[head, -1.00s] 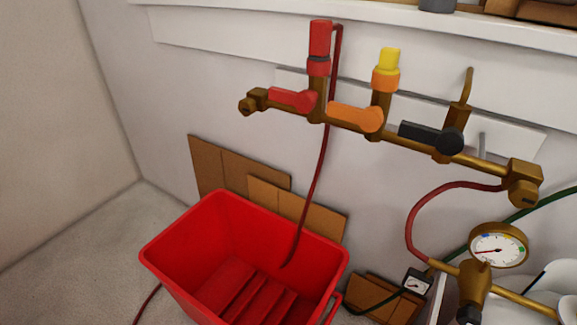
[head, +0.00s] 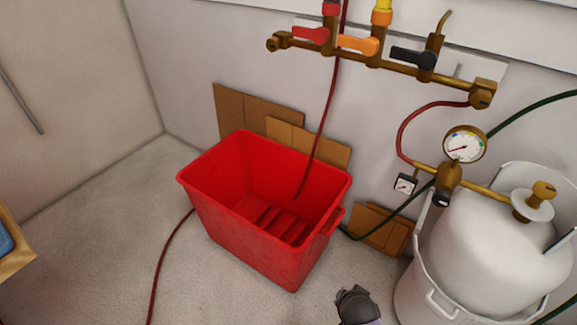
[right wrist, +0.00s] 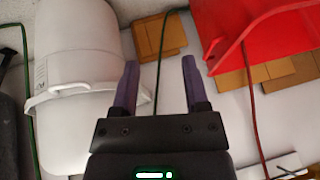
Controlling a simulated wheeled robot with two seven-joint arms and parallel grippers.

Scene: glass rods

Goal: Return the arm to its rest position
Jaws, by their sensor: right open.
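My right gripper (right wrist: 160,63) shows in the right wrist view with its two purple fingers spread apart and nothing between them. Its fingers lie in the picture between a white tank and a red bin, touching neither as far as I can tell. In the head view a dark part of my right arm shows at the bottom edge, right of the bin; the fingers cannot be made out there. My left gripper is in neither view.
The red bin (head: 250,245) stands on the floor, a red hose (head: 322,125) hanging into it. The white tank (head: 490,255) stands at right below a gauge (head: 464,145). A brass manifold (head: 405,68) with coloured valve levers is on the wall. Cardboard (head: 240,112) leans behind.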

